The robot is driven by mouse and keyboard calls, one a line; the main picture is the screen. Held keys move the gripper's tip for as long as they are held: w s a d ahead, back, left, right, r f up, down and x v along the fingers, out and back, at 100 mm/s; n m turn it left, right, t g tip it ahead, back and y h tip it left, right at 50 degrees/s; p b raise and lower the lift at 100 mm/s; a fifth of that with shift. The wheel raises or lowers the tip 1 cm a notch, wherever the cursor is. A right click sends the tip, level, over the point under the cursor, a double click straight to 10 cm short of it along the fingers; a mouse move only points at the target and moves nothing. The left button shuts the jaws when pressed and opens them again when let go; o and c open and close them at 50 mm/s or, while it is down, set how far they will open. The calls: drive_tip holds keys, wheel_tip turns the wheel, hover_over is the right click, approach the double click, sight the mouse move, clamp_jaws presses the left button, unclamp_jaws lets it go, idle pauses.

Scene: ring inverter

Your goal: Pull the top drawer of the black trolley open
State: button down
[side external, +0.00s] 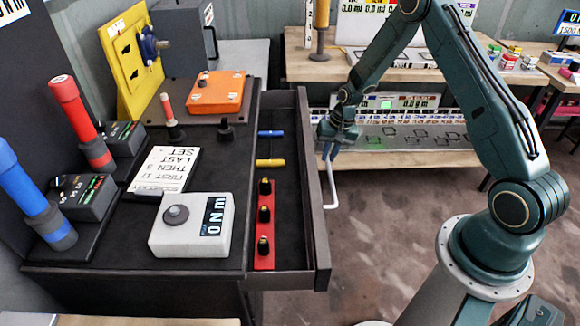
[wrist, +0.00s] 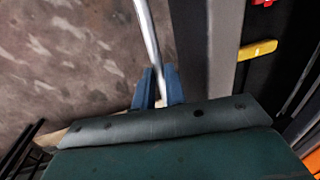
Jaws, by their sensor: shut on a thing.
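The black trolley (side external: 150,258) stands at the left in the side external view. Its top drawer (side external: 322,225) is pulled out to the right, and its inside shows. A pale bar handle (side external: 331,185) runs along the drawer front. My gripper (side external: 328,148) is at the far end of this handle. In the wrist view the blue fingers of my gripper (wrist: 157,92) are on either side of the handle (wrist: 147,30), shut on it. The drawer front (wrist: 226,50) is just to the right of the fingers there.
The drawer holds a red strip with black knobs (side external: 265,215), a blue-handled tool (side external: 271,133) and a yellow-handled tool (side external: 270,162). A white box (side external: 190,238) and an orange box (side external: 217,92) sit on the trolley top. The floor (side external: 390,220) right of the drawer is clear.

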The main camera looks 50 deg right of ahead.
drive_tip(key=s+d, duration=0.7)
drive_tip(key=shift+s+d, duration=0.25)
drive_tip(key=c, duration=1.5)
unclamp_jaws()
drive_tip(key=shift+o, duration=0.2)
drive_tip(key=shift+r, duration=0.1)
wheel_tip(320, 180, up, 13)
drive_tip(key=s+d, duration=0.2)
drive_tip(key=shift+r, duration=0.2)
